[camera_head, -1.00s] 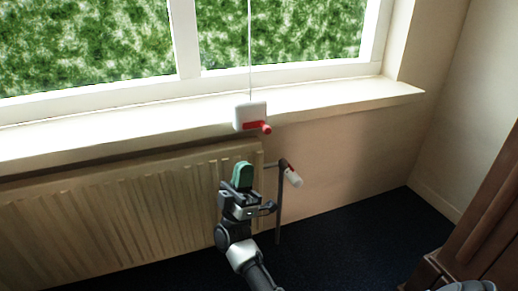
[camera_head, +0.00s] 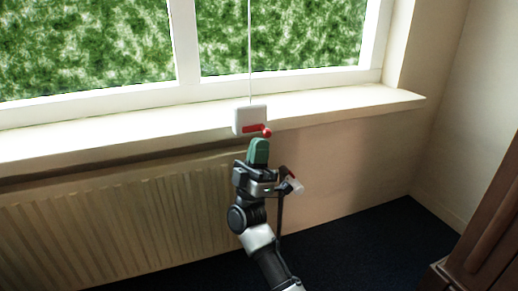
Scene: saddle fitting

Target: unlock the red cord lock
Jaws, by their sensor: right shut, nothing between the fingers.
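The red cord lock is a white box (camera_head: 244,119) with a red lever (camera_head: 254,129) ending in a round red knob (camera_head: 267,133). It hangs on a thin white cord (camera_head: 249,60) in front of the window sill edge. The lever points right and slightly down. My right gripper (camera_head: 258,151), with green fingers, is shut and empty just below the knob. Whether the fingertips touch the lock cannot be told from this view. My left gripper is not in view.
A ribbed radiator (camera_head: 110,225) stands under the white window sill (camera_head: 330,106). Its valve with a white and red knob (camera_head: 294,186) is just right of my gripper. A brown wooden cabinet (camera_head: 490,240) is at the right. The wall right of the radiator is clear.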

